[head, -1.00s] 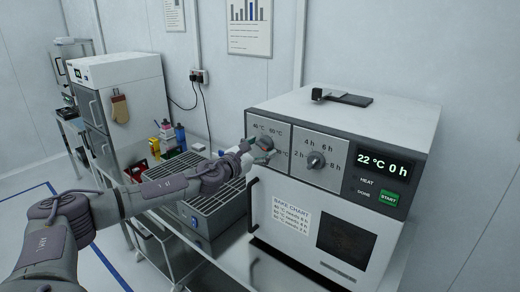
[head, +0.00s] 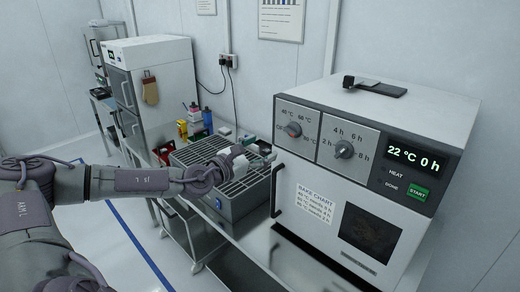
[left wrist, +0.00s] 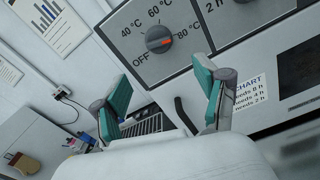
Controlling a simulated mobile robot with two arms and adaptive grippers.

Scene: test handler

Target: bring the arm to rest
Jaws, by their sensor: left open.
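My left arm (head: 140,182) comes in from the left in the head view and reaches over the vented grey unit. Its gripper (head: 262,160) is in front of the oven's left edge, apart from the temperature knob (head: 293,130). In the left wrist view the two teal-padded fingers (left wrist: 166,100) stand wide apart with nothing between them. The temperature knob also shows there (left wrist: 159,39), beyond the fingers, its red mark turned toward the 80 °C side. My right gripper is not in view.
The oven (head: 370,115) reads 22 °C 0 h; its door handle (head: 276,190) is close to my gripper. A slatted grey unit (head: 235,203) is below my arm. A white cabinet (head: 160,75) and small bottles (head: 195,113) are behind. Open floor lies at left.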

